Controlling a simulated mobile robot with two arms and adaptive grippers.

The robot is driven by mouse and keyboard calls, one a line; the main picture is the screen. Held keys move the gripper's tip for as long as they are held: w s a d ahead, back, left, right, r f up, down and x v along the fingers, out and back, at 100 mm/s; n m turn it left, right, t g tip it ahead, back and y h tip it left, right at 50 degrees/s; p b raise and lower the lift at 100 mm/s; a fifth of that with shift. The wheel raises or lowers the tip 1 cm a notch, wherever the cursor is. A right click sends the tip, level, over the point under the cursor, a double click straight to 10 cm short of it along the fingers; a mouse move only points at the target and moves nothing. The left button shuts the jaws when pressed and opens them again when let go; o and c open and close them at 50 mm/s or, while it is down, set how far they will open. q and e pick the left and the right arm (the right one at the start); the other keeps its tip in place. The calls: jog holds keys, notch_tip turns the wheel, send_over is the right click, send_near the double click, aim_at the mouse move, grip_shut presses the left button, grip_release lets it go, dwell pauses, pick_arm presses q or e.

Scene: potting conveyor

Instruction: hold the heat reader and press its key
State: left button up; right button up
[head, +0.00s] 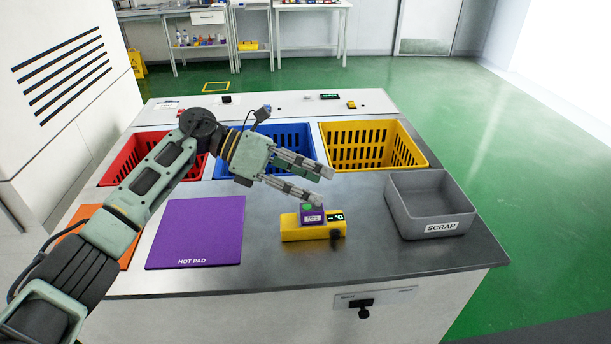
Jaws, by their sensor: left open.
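The heat reader (290,231) is a yellow device on the grey metal worktop, with a small dark display showing "°C" at its right end. A purple block (312,218) with a white label and a green spot on top sits at the reader's middle; I cannot tell if it is part of it. A dark knob (336,236) shows at its front right. My left gripper (323,186) is open and empty, reaching in from the left. Its lower fingertip appears just above the purple block; whether it touches is unclear. My right gripper is out of view.
A purple hot pad (197,232) lies left of the reader, with an orange mat (127,250) beyond it. A grey scrap bin (430,204) stands right. Red (122,158), blue (309,139) and yellow (420,153) crates line the back. The worktop's front edge is clear.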

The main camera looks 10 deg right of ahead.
aim_at(312, 217)
pick_arm(q)
jog(key=m+t+y, duration=0.1)
jog(key=y, duration=0.2)
jog(key=m+y, duration=0.1)
jog(key=y, duration=0.3)
jog(key=w+m+t+y, duration=0.1)
jog(key=y, duration=0.3)
jog(key=shift+a+f+m+t, duration=0.3)
jog(key=shift+a+m, duration=0.1)
jog(key=shift+w+a+f+y, duration=0.1)
jog(key=shift+a+y, duration=0.05)
jog(key=shift+y, duration=0.15)
jog(key=f, duration=0.3)
jog(key=d+f, duration=0.1)
jog(key=f, duration=0.7)
jog(key=shift+d+f, duration=0.25)
jog(key=shift+c, duration=0.4)
jog(key=c, duration=1.3)
